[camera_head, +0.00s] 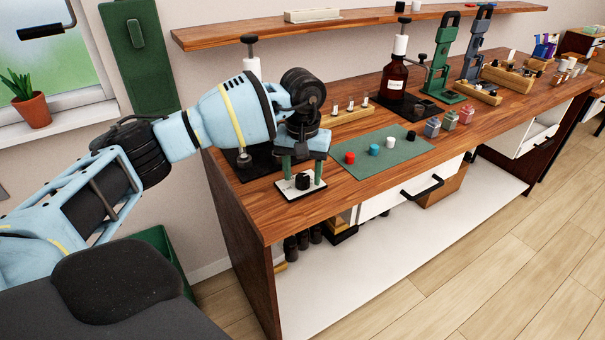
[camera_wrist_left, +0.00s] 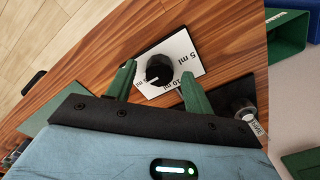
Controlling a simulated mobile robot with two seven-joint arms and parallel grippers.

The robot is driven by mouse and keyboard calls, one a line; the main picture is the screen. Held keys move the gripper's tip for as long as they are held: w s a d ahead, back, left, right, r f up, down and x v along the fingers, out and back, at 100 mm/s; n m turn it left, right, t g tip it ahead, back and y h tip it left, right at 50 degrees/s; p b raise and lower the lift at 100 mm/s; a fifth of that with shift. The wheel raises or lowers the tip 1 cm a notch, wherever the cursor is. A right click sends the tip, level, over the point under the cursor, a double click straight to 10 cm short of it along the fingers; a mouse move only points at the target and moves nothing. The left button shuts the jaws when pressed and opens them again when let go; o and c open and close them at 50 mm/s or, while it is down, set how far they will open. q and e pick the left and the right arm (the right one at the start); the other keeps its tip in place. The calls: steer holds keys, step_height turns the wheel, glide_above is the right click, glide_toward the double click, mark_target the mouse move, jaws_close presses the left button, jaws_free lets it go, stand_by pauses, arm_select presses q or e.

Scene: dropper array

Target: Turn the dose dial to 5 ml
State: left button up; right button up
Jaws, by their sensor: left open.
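The dose dial is a black round knob (camera_head: 303,181) on a white plate (camera_head: 290,192) at the near left end of the wooden bench. In the left wrist view the knob (camera_wrist_left: 159,68) sits on the plate (camera_wrist_left: 184,47), which is marked "5 ml" at the upper right and "10 ml" at the lower right. A small pale mark shows at the knob's lower left, away from the 5 ml label. My left gripper (camera_head: 302,172) is open, its green fingers on either side of the knob; whether they touch it cannot be told. My right gripper is not in view.
A green mat (camera_head: 384,158) with red, blue and white caps lies right of the dial. A black stand (camera_head: 244,160) is just behind it. A brown bottle (camera_head: 394,80), racks and small jars stand farther along the bench (camera_head: 262,218).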

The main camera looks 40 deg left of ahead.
arm_select(q)
steer(key=shift+f, duration=0.5)
steer(key=c, duration=1)
steer(key=shift+o, duration=0.2)
